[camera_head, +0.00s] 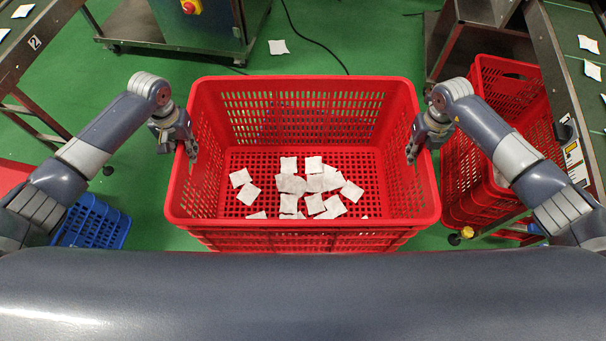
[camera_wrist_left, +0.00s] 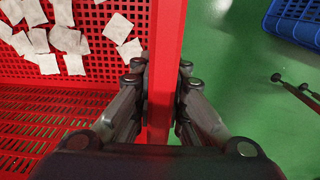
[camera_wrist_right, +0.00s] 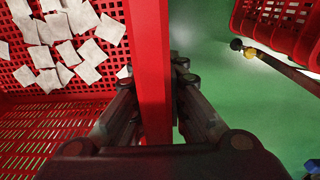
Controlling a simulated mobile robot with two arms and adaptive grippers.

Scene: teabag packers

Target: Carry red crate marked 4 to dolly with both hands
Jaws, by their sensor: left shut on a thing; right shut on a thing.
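A red crate (camera_head: 300,236) with slotted walls is in the middle of the head view, in front of my body. Several white teabags (camera_head: 290,184) lie scattered on its floor. My left gripper (camera_head: 190,146) is shut on the crate's left rim, with one finger inside and one outside; the left wrist view shows the rim (camera_wrist_left: 166,60) between the fingers. My right gripper (camera_head: 413,148) is shut on the right rim in the same way, and the right wrist view shows that rim (camera_wrist_right: 152,60). I see no number on the crate and no dolly that I can identify.
Another red crate (camera_head: 462,190) stands at the right by a conveyor (camera_head: 560,70). A blue crate (camera_head: 92,222) is on the floor at the left. A machine cabinet (camera_head: 205,25) stands at the back left. A black cable (camera_head: 315,42) and a loose teabag (camera_head: 278,47) lie on the green floor.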

